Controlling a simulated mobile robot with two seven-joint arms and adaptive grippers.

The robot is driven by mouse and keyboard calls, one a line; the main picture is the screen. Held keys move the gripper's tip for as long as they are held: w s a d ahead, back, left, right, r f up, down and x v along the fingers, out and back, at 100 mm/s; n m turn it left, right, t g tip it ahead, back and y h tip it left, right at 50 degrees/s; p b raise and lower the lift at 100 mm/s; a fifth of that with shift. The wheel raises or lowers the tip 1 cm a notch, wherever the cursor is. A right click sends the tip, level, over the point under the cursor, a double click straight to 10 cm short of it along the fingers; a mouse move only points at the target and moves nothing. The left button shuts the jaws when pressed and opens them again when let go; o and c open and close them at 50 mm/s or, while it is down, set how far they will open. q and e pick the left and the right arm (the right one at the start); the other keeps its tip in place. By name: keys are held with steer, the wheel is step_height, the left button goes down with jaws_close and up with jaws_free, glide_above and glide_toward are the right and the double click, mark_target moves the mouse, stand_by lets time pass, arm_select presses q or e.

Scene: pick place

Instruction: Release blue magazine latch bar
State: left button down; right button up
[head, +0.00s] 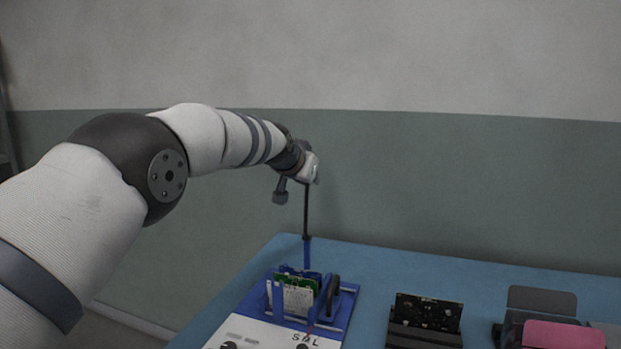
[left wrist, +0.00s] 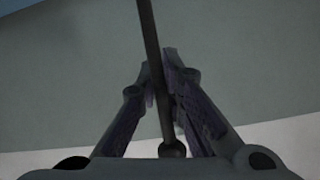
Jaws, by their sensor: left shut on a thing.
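The blue magazine (head: 347,303) stands on the near left of the table and holds upright green and white boards (head: 298,290). A thin upright dark rod (head: 306,212) rises above its back, with a blue lower part (head: 307,252) that looks like the latch bar. I cannot tell whether that part touches the magazine. My left gripper (head: 311,172) is above the magazine, shut on the rod's upper part. In the left wrist view the rod (left wrist: 153,60), with its round knob (left wrist: 172,149), passes between the fingers of the gripper (left wrist: 158,78). My right gripper is out of view.
A black board (head: 428,312) stands in a dark holder right of the magazine. A dark grey holder (head: 542,299) and a pink block (head: 563,335) are at the far right. The blue table (head: 420,268) is clear along its back, with a wall behind.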

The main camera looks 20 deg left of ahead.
arm_select(q)
steer(key=shift+s+a+f, duration=0.1)
steer(key=shift+f, duration=0.55)
steer(key=c, duration=1.8)
jaws_free()
steer(key=shift+o, duration=0.4)
steer(key=shift+a, duration=0.1)
steer(key=v, duration=1.2)
steer(key=shift+r, duration=0.3)
